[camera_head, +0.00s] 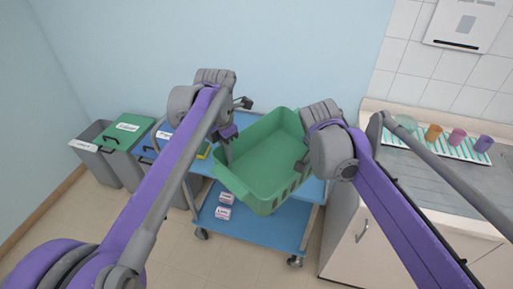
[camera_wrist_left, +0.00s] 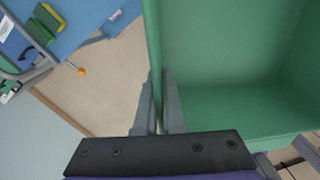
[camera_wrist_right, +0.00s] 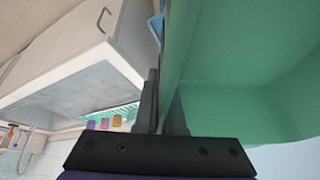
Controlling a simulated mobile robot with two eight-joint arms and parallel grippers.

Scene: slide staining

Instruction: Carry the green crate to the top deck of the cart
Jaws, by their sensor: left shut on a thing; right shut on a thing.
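The green crate (camera_head: 265,160) is empty and hangs between my two grippers, in front of and above the blue cart (camera_head: 250,222). My left gripper (camera_head: 228,152) is shut on the crate's left wall; the left wrist view shows the fingers (camera_wrist_left: 160,110) on either side of that wall. My right gripper (camera_head: 303,160) is shut on the right wall, as the right wrist view shows too (camera_wrist_right: 164,105). The crate looks tilted in the head view. It hides much of the cart's top deck (camera_head: 313,190). Whether it touches the deck cannot be told.
Small labelled boxes (camera_head: 225,205) sit on the cart's lower deck. A yellow-green item (camera_head: 204,151) lies at the top deck's left. Bins (camera_head: 122,135) stand left of the cart. A counter (camera_head: 425,180) with coloured cups (camera_head: 457,137) on a striped mat stands at right.

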